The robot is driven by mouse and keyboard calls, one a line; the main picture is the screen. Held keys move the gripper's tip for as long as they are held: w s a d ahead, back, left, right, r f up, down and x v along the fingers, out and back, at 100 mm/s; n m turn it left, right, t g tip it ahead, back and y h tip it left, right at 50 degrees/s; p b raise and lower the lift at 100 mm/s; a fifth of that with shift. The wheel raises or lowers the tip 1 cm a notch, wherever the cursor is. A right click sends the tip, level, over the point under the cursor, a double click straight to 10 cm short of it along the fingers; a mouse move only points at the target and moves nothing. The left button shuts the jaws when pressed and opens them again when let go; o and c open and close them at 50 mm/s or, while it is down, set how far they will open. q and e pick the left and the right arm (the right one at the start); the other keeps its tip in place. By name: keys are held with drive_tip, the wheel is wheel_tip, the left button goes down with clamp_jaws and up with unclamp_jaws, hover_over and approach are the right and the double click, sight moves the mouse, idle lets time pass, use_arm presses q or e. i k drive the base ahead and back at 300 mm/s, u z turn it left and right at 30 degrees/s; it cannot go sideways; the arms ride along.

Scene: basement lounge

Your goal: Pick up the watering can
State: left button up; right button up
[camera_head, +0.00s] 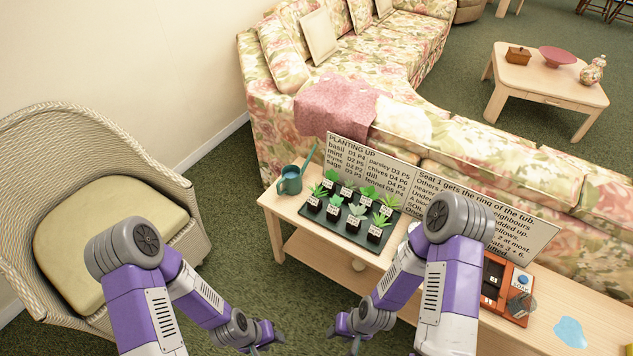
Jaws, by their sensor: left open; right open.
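The watering can (289,181) is teal, with a long spout pointing up and to the right. It stands upright at the left end of the wooden console table (281,209), left of the seedling tray. My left gripper (268,347) is low in the picture, in front of the table, open and well apart from the can. My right gripper (344,345) is also low, in front of the table, open and apart from the can. Both grippers are small and partly cut off by the bottom edge.
A black tray (343,239) of labelled seedlings stands right of the can. Behind it are a planting sign (372,160) and a second text board (520,222). A red box (517,307) sits farther right. A wicker chair (190,243) is at left; a floral sofa stands behind the table.

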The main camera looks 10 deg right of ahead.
sight(291, 175)
drive_tip(key=z, duration=2.2)
drive_tip(key=k, duration=0.15)
drive_tip(key=u, duration=2.85)
drive_tip(key=i, duration=1.65)
drive_tip(key=z, duration=0.05)
